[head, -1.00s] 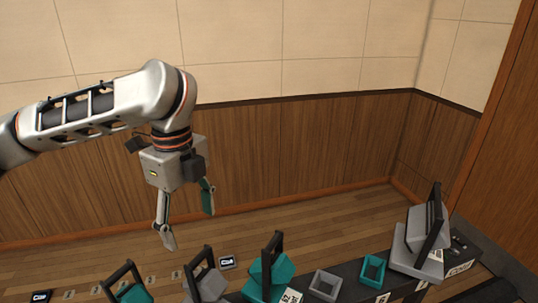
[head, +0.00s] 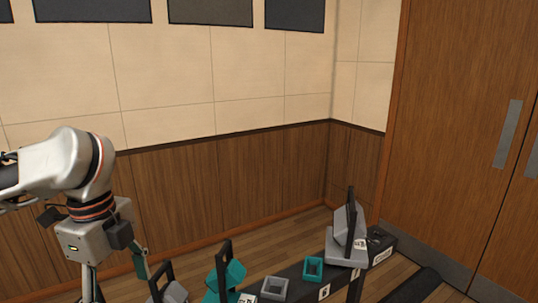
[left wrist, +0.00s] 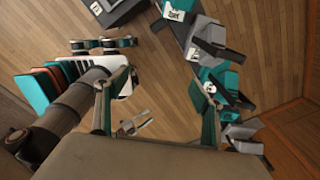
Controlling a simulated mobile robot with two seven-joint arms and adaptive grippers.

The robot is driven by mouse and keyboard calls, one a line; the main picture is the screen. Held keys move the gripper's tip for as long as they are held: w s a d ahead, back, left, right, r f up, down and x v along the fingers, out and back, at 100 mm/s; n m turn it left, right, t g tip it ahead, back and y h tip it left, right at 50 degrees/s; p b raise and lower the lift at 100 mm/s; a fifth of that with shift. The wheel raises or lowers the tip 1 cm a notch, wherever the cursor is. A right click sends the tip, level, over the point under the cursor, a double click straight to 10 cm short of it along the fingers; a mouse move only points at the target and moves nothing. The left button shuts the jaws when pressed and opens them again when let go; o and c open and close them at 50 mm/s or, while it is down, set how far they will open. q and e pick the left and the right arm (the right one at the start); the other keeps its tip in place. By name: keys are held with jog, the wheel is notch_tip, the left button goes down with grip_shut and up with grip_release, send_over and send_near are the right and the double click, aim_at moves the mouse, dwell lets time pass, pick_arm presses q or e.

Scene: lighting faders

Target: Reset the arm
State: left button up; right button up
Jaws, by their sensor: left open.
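My left gripper (head: 115,276) hangs at the lower left of the head view, fingers pointing down, open and empty. A row of fader units runs along a dark bench: a grey one (head: 174,294) cut by the bottom edge, a teal one (head: 233,272) with a black handle, and a larger grey one (head: 341,253) with an upright black handle. The gripper is left of the row and appears apart from it.
Between the units, a grey square frame (head: 274,288) and a teal square frame (head: 313,269) sit on the bench. A wooden door (head: 455,130) stands at the right. The wall behind is panelled wood. The left wrist view shows bare wooden floor (left wrist: 150,65).

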pick_arm(q)
jog(key=w+d+f+n+t+h, duration=0.2)
jog(key=w+d+f+n+h, duration=0.2)
jog(key=d+f, duration=0.7)
jog(key=w+d+f+n+t+h, duration=0.3)
jog(key=w+d+f+n+h, duration=0.15)
jog(key=d+f, duration=0.65)
jog(key=s+a+f+n+t+y, duration=0.1)
jog(key=s+a+f+n+t, duration=0.15)
jog(key=f, duration=0.25)
jog(key=s+a+f+n+t+y, duration=0.1)
jog(key=a+f+n+t, duration=0.1)
jog(key=a+f+n, duration=0.3)
jog(key=s+a+f+y, duration=0.5)
jog(key=s+a+f, duration=0.6)
jog(key=s, duration=0.2)
jog(key=shift+s+f+n+t, duration=0.2)
jog(key=shift+n+t, duration=0.1)
jog(key=shift+t, duration=0.05)
